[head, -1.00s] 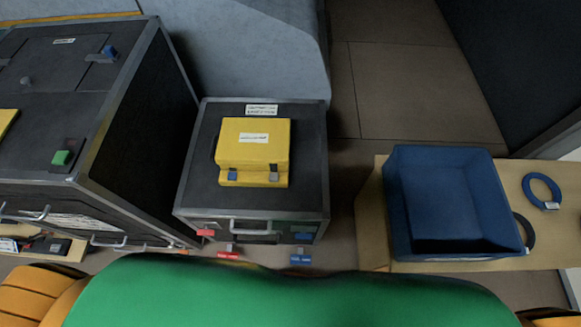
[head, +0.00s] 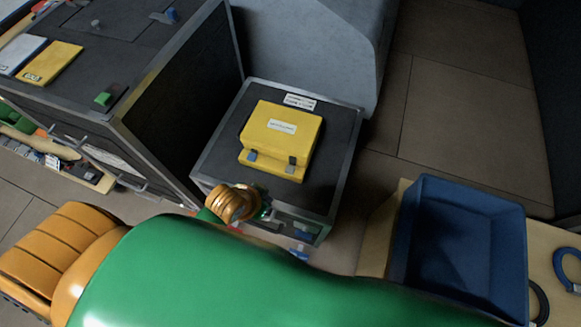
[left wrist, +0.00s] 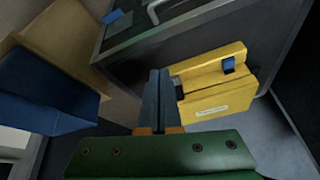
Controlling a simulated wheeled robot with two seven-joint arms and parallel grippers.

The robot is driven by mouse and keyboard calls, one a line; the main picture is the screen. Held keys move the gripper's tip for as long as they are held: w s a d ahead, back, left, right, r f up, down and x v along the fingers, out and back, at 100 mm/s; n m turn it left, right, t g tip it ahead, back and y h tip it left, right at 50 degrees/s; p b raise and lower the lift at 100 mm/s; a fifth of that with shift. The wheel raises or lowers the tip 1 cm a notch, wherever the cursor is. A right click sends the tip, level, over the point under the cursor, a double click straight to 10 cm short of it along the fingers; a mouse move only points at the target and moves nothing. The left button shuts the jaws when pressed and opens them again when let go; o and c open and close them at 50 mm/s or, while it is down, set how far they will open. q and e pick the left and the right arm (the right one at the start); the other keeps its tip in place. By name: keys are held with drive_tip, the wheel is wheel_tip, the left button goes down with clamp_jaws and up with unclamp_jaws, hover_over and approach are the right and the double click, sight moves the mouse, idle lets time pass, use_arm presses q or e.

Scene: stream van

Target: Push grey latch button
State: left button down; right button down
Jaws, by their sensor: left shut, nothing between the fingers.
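A yellow case (head: 280,136) with a white label lies on top of a dark, metal-edged cabinet (head: 222,140). Its front edge carries a blue latch button (head: 251,155) on the left and a grey latch button (head: 291,161) on the right. In the left wrist view the case (left wrist: 215,100) appears turned over, with the blue button (left wrist: 228,65) showing and the grey button (left wrist: 180,92) partly hidden beside my fingers. My left gripper (left wrist: 158,73) is shut and empty. In the head view it is foreshortened below the case, at the cabinet's front edge. My right gripper is not in view.
A blue bin (head: 465,245) stands on a wooden surface (head: 380,230) at the right. A larger dark case (head: 185,100) with a green button (head: 103,99) stands at the left. The cabinet's front has a handle and coloured tags, partly covered by my arm.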

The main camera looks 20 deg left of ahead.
use_arm(q)
drive_tip(key=w+d+r+m+t+h, duration=0.2)
drive_tip(key=w+d+r+m, duration=0.1)
drive_tip(key=w+d+m, duration=0.15)
drive_tip(key=m+t+h, duration=0.1)
drive_tip(key=m+t, duration=0.1)
drive_tip(key=m, duration=0.4)
hover_over(290, 170)
drive_tip(key=shift+s+a+f+n, duration=0.1)
drive_tip(key=shift+s+a+n, duration=0.15)
drive_tip(key=shift+a, duration=0.2)
drive_tip(key=shift+f, duration=0.15)
wheel_tip(290, 170, down, 8)
drive_tip(key=b, duration=0.9)
drive_tip(key=shift+f, duration=0.3)
drive_tip(key=shift+f, duration=0.4)
